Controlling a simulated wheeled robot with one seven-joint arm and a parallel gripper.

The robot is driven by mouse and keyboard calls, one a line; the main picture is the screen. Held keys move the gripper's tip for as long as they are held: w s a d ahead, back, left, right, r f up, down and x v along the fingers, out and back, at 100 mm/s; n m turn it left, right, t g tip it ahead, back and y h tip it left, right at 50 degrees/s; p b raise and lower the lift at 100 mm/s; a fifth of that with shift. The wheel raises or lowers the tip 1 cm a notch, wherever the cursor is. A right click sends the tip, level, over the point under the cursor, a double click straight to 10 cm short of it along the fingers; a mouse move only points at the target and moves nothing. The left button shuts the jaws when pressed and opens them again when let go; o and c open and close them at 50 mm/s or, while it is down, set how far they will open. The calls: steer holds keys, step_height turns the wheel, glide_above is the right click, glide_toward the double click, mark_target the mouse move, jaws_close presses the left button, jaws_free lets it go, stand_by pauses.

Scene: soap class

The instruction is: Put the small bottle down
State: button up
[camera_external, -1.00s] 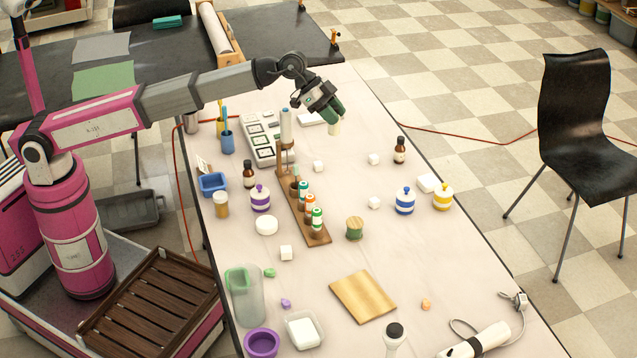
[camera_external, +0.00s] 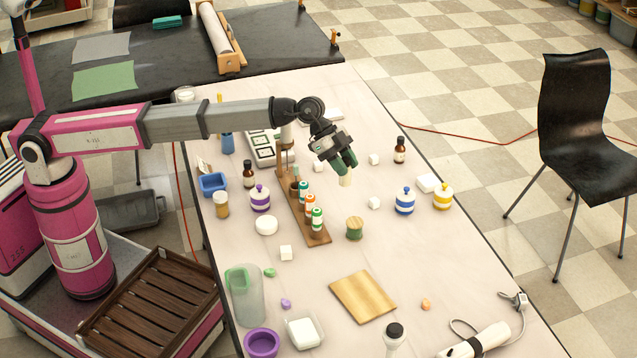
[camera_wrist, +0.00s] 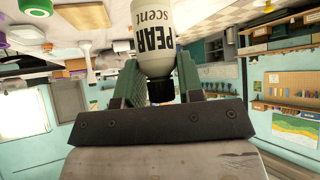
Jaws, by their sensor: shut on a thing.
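In the wrist view the bottle (camera_wrist: 165,25) reads "PEAR scent" and has a dark neck between the green fingers. Its far end is cut off by the frame edge. The wooden rack (camera_external: 318,238) holds several small bottles with colored bands (camera_external: 317,222). It stands left of and below my gripper.
Striped jars (camera_external: 404,201) and a brown bottle (camera_external: 400,151) are to the right. A wooden board (camera_external: 362,297) lies in front.

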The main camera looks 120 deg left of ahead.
step_height(320, 180, down, 12)
steer(key=shift+r, duration=0.15)
stand_by(0.5)
steer(key=o, duration=1)
steer(key=v, duration=1.2)
